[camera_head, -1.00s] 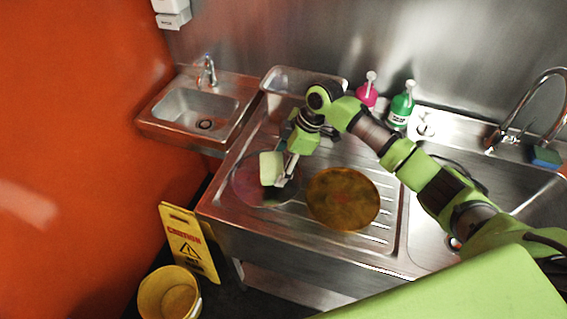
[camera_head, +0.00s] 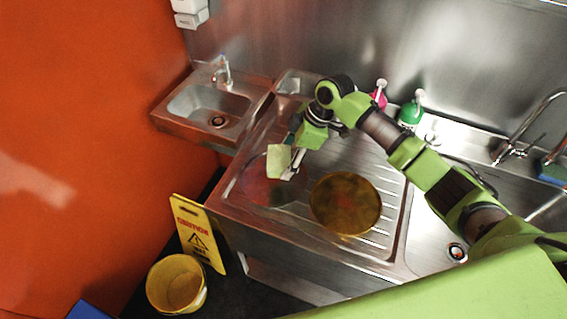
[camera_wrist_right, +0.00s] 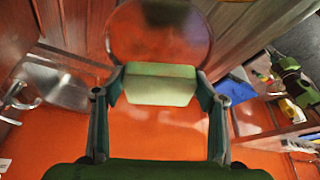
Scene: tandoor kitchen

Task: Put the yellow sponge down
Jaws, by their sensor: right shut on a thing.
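The sponge (camera_head: 279,161), a pale yellow-green block, is held in my right gripper (camera_head: 290,166) in the head view. It overlaps the far part of a dull reddish plate (camera_head: 263,191) on the steel drainboard; I cannot tell how high above the plate it is. In the right wrist view the sponge (camera_wrist_right: 160,88) sits between the two fingers, gripped at its ends, with the round plate (camera_wrist_right: 158,32) behind it. My left gripper is not in view.
A brown-gold plate (camera_head: 345,204) lies right of the reddish one on the drainboard (camera_head: 385,233). Soap bottles (camera_head: 411,113) stand behind. A small hand sink (camera_head: 212,104) is at left. A yellow bucket (camera_head: 176,284) and caution sign (camera_head: 198,232) stand on the floor.

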